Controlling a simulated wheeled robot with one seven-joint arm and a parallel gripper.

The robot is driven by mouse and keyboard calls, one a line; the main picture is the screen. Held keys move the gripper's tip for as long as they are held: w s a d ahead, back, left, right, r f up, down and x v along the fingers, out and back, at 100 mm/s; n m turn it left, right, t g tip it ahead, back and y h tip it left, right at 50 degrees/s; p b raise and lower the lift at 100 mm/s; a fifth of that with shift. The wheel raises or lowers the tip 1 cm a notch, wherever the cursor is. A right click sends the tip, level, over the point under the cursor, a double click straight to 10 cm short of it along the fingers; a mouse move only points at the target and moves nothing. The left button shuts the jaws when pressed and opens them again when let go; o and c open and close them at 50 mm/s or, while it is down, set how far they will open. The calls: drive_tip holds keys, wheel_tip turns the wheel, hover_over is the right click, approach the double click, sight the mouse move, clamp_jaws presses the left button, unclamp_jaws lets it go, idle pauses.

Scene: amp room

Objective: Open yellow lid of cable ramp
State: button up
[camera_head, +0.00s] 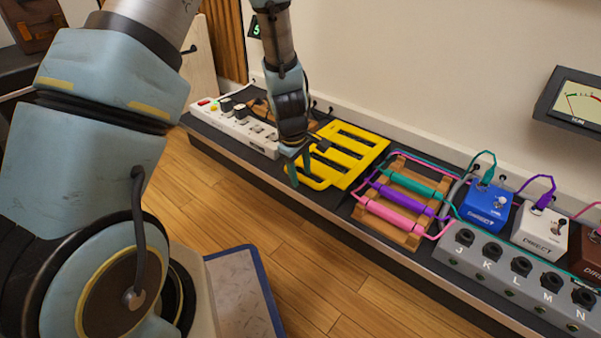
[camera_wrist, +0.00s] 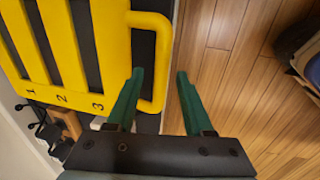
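The yellow lid (camera_head: 345,158) of the cable ramp lies flat on the dark shelf, with long dark slots between its bars. In the wrist view the lid (camera_wrist: 63,45) carries the numbers 1, 2 and 3, and its loop handle (camera_wrist: 160,60) sticks out on the right. My gripper (camera_head: 298,170) is at the lid's front left, at the handle. In the wrist view my gripper (camera_wrist: 159,74) has its green fingers apart, one over the handle's opening and one outside its outer bar. Nothing is clamped. I cannot tell whether a finger touches the handle.
A white power strip (camera_head: 235,128) with plugs stands left of the lid. A wooden rack (camera_head: 408,222) with coloured cables stands right of it. Blue (camera_head: 487,207) and white (camera_head: 540,234) pedals are further right. Wooden floor (camera_head: 300,245) is open in front of the shelf.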

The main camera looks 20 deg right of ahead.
clamp_jaws()
idle(1.3)
